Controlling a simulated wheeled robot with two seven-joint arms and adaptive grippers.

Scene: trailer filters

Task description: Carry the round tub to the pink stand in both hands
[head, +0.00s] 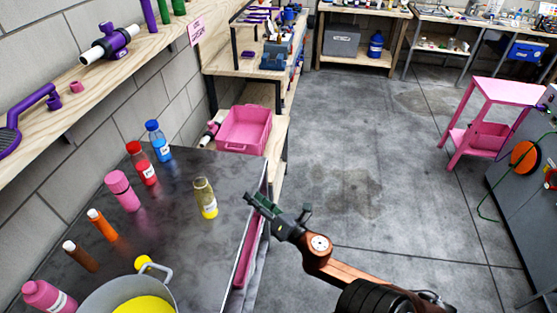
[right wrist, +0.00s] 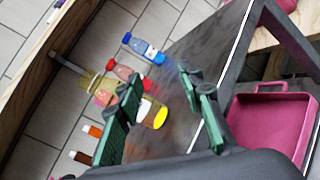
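The round tub (head: 103,293) is grey with a yellow inside and a loop handle. It sits on the dark worktop at the bottom left of the head view, cut off by the frame edge. The pink stand (head: 500,90) is on the floor at the far right, with a flat top and a lower shelf. My right gripper (head: 280,210) is beyond the worktop's right edge, well apart from the tub. In the right wrist view its green-padded fingers (right wrist: 160,105) are spread, with nothing held between them. My left gripper is not in view.
Several bottles, including a red (head: 142,165), a blue (head: 158,142) and a yellowish one (head: 205,198), stand on the worktop (head: 185,255). A pink tray (head: 243,130) lies beyond it. A grey cabinet (head: 530,200) stands at right. The middle floor is clear.

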